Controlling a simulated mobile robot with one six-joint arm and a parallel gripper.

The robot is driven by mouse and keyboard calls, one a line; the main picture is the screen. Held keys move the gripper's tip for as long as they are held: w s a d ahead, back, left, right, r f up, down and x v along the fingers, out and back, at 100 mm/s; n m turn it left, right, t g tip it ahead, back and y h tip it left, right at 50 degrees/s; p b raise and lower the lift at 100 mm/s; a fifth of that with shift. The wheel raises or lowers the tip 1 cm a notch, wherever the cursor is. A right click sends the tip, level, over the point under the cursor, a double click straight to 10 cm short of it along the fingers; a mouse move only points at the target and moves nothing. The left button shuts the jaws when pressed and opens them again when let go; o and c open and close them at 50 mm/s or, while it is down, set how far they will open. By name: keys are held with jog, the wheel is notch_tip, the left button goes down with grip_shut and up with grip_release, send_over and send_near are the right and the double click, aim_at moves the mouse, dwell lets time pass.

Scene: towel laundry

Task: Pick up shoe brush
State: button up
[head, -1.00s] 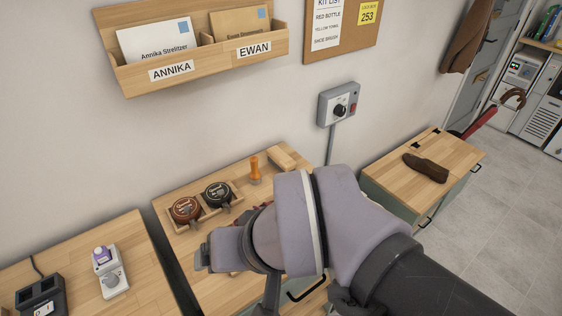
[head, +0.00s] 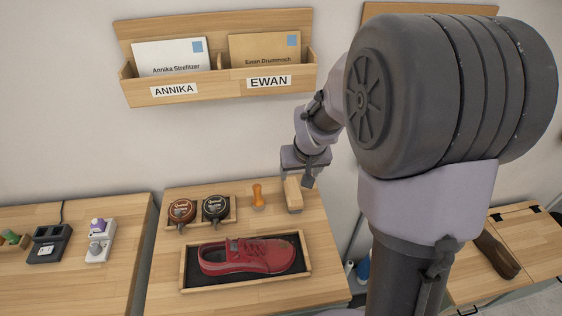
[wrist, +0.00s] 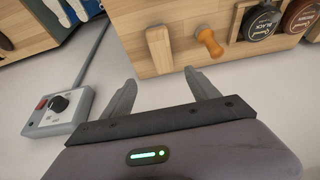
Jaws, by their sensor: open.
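The shoe brush seems to be the pale wooden block (head: 293,194) at the back right of the middle bench. It lies beside a small orange-handled tool (head: 257,196). My gripper (head: 307,180) is just above and behind the block in the head view, partly hidden by its own wrist. In the wrist view, my gripper (wrist: 160,82) is open, with nothing between its fingers. The block (wrist: 159,50) shows just ahead of the gap between the fingertips, and the orange tool (wrist: 210,42) is to its right. The block's underside is hidden, so bristles cannot be seen.
A red shoe (head: 246,256) lies in a tray (head: 190,286) at the bench front. Polish tins (head: 215,207) stand in a rack at the left. A wall switch box (wrist: 62,104) and the letter holder (head: 215,92) are near the arm.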

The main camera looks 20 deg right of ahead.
aim_at(293, 191)
jog(key=x, duration=0.3)
jog(key=b+x, duration=0.1)
jog(key=x, duration=0.2)
jog(key=b+x, duration=0.1)
jog(key=x, duration=0.2)
jog(key=shift+a+f, duration=0.25)
jog(key=shift+f, duration=0.1)
jog(key=x, duration=0.1)
jog(key=b+x, duration=0.1)
jog(key=x, duration=0.1)
jog(key=b+x, duration=0.1)
jog(key=x, duration=0.1)
jog(key=shift+s+a+f, duration=0.2)
jog(key=shift+s+f, duration=0.05)
jog(key=shift+w, duration=0.1)
jog(key=shift+r, duration=0.15)
jog(key=shift+f+b, duration=0.25)
jog(key=shift+b, duration=0.2)
